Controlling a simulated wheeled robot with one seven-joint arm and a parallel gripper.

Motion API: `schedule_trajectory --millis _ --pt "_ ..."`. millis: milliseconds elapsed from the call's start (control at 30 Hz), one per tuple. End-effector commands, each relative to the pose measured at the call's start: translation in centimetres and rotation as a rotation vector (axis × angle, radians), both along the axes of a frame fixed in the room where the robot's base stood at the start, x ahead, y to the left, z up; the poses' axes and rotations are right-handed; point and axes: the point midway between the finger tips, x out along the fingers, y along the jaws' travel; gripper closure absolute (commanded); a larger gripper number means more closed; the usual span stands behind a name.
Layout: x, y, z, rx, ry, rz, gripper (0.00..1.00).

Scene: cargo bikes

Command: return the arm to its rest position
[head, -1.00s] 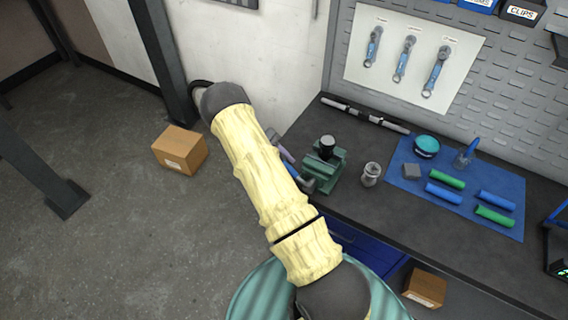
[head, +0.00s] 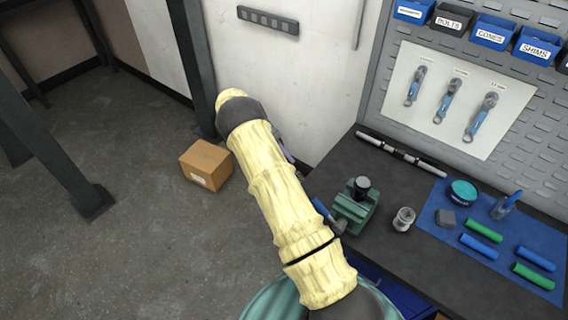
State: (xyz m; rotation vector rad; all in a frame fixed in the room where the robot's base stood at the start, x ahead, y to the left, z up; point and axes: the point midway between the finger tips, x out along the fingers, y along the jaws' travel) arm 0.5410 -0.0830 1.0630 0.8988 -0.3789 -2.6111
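My arm (head: 278,195), in a pale yellow cover with dark joints, reaches from the bottom of the head view up and to the left. It passes in front of the floor and wall, left of the workbench (head: 395,232). Its far visible end is a dark joint with a yellow cap near the wall's foot. My gripper is not to be made out; it is hidden behind the arm or out of view.
A green vise (head: 355,208) stands at the bench's left edge, close to the arm. A metal cup (head: 403,219) and a blue mat (head: 452,205) with grips lie to its right. A cardboard box (head: 206,165) sits on the floor by a dark post (head: 192,60).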

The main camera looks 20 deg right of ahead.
Motion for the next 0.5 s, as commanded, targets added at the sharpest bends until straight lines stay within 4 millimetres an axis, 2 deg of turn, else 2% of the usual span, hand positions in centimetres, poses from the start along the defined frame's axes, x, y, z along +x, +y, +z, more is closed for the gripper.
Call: schedule_trajectory --millis 500 --pt "-0.13 0.01 0.31 0.012 -0.016 0.0 0.59"
